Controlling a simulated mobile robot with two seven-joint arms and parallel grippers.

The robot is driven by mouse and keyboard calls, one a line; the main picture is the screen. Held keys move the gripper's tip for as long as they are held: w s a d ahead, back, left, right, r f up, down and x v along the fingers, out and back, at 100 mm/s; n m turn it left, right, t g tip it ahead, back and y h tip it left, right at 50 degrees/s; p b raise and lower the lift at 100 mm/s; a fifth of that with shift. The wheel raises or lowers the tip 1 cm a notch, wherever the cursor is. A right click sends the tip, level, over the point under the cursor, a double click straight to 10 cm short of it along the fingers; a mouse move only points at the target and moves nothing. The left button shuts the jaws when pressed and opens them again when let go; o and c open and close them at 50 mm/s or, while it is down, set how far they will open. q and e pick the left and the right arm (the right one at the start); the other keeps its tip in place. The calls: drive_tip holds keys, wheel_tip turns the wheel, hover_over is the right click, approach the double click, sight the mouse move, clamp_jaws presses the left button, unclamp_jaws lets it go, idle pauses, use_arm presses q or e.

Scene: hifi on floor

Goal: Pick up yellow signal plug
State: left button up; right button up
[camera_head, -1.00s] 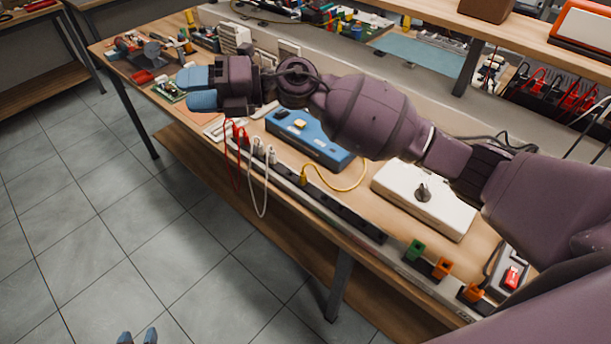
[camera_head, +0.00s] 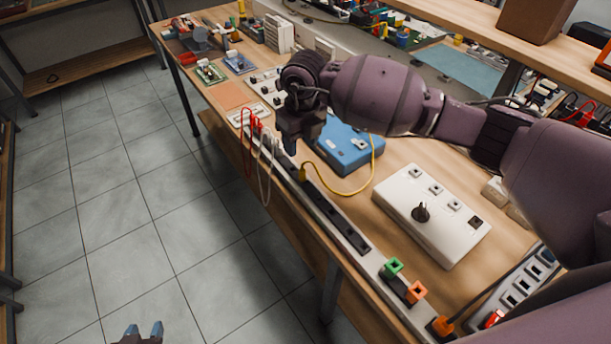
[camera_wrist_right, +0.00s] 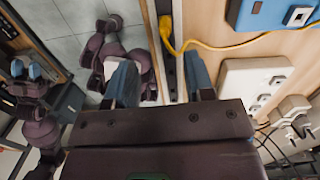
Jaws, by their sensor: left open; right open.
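The yellow signal plug (camera_head: 303,173) sits in the black socket strip (camera_head: 335,217) along the table's front edge, its yellow cable looping toward the blue box. It also shows in the right wrist view (camera_wrist_right: 166,29), above the gap between the blue fingers. My right gripper (camera_head: 290,149) points down near the strip, just left of and behind the plug in the head view. Its fingers are spread and empty in the right wrist view (camera_wrist_right: 160,82). My left gripper (camera_head: 143,330) is open and empty over the floor at the bottom of the head view.
Red plugs (camera_head: 254,124) and a white cable (camera_head: 262,172) are close to my right gripper. A blue box (camera_head: 347,150) and a white box with a knob (camera_head: 433,214) lie behind the strip. Green (camera_head: 393,267) and orange connectors (camera_head: 416,291) stand further right. Floor in front is clear.

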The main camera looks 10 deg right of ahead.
sight(303, 170)
drive_tip(key=shift+s+d, duration=0.1)
drive_tip(key=shift+d, duration=0.1)
drive_tip(key=shift+f+m+h, duration=0.15)
drive_tip(key=shift+m+h, duration=0.15)
drive_tip(key=shift+h, duration=0.1)
drive_tip(key=shift+a+f, duration=0.1)
drive_tip(key=shift+f, duration=0.2)
wheel_tip(303, 170, down, 4)
drive_tip(key=shift+f, duration=3)
use_arm(q)
drive_tip(key=shift+w+a, duration=0.15)
drive_tip(key=shift+a, duration=0.15)
use_arm(e)
drive_tip(key=shift+c, duration=0.2)
clamp_jaws()
use_arm(q)
drive_tip(key=shift+w, duration=0.25)
